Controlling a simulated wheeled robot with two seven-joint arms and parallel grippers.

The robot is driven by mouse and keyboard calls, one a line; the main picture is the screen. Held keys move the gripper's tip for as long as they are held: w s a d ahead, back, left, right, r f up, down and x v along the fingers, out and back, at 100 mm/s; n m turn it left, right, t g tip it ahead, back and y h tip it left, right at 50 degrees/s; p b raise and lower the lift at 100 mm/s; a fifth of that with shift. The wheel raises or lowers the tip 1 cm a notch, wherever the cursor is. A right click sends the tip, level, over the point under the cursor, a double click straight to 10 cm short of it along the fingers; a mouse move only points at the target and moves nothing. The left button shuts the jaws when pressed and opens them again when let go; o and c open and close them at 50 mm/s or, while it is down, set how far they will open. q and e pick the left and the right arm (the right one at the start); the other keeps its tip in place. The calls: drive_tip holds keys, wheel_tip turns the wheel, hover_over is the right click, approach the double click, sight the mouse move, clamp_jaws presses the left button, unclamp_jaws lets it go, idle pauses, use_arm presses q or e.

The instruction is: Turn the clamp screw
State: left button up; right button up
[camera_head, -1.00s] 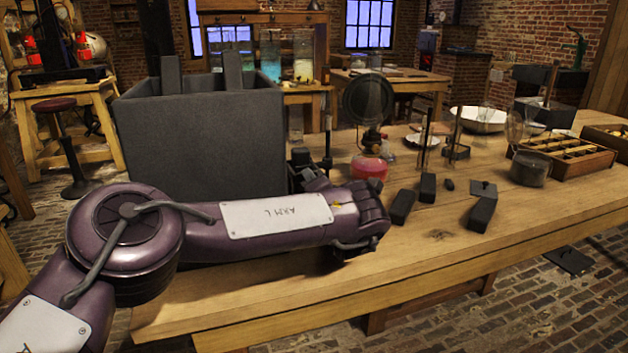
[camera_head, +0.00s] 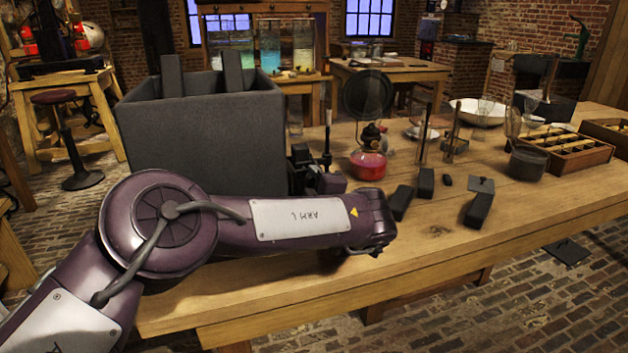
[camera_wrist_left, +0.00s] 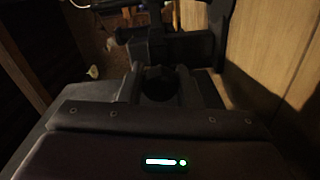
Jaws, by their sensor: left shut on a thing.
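My left arm reaches in from the left along the front of the table. Its dark gripper (camera_head: 316,172) is by the right side of a large dark grey open box (camera_head: 205,140). The fingers are hard to make out in the head view. In the left wrist view, the gripper (camera_wrist_left: 160,84) is shut on a dark rounded knob, which looks like the clamp screw (camera_wrist_left: 159,82). Most of the screw and the clamp is dark or hidden. My right gripper is out of view.
A lamp with red liquid (camera_head: 369,164) stands just right of the gripper. Dark blocks (camera_head: 402,202) lie on the table (camera_head: 350,262), with glassware and a wooden compartment tray (camera_head: 568,150) farther right. The table's front right is clear.

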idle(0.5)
use_arm(q)
drive_tip(key=o, duration=1)
drive_tip(key=shift+d+f, duration=0.1)
